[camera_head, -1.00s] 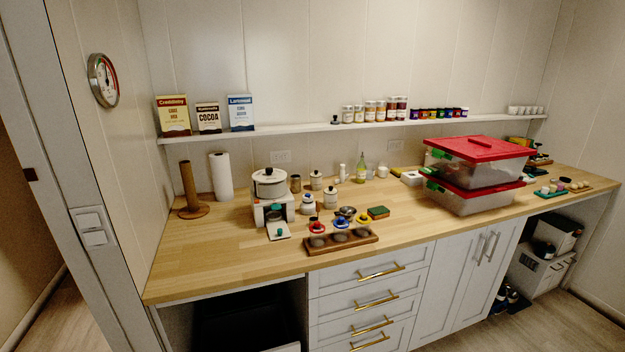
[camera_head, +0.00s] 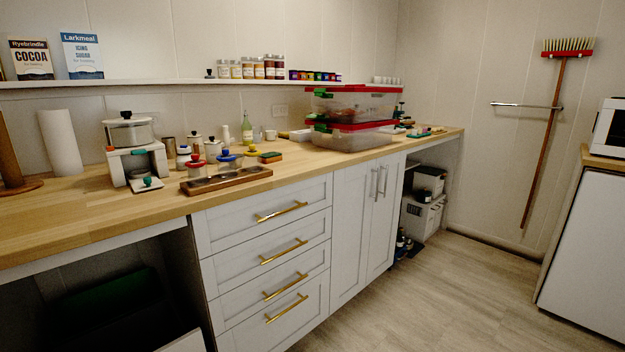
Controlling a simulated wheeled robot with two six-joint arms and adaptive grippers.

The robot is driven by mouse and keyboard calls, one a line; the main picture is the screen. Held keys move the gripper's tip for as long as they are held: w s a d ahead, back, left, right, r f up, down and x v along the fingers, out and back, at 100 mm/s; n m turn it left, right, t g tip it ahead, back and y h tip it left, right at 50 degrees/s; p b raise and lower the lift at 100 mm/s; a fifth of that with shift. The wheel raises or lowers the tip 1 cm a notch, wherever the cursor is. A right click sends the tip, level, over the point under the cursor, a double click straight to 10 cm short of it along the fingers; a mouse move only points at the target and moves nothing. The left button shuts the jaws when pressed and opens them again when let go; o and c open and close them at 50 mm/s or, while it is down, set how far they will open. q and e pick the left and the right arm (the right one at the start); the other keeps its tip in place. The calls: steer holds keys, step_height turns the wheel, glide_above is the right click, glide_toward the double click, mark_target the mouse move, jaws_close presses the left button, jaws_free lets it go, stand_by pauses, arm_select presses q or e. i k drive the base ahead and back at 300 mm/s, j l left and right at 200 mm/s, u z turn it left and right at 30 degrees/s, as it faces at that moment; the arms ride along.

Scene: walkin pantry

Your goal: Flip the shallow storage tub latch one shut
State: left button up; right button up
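Two clear storage tubs with red lids are stacked on the wooden counter, right of its middle. The upper tub (camera_head: 354,104) rests on the lower tub (camera_head: 350,138). A green latch (camera_head: 323,93) shows at the upper tub's left end, and another green latch (camera_head: 321,127) at the lower tub's left end. From here I cannot tell whether either latch is open or shut, nor which is latch one. Neither of my grippers is in view.
A wooden rack (camera_head: 226,180) stands at the counter's front edge, left of the tubs. A pot (camera_head: 129,132) on a white stand is farther left. Open floor (camera_head: 440,290) lies before the cabinets. A broom (camera_head: 546,130) hangs on the right wall.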

mark_target(322, 128)
steer(key=i+l+z, duration=0.15)
steer(key=i+l, duration=1.7)
steer(key=i, duration=0.05)
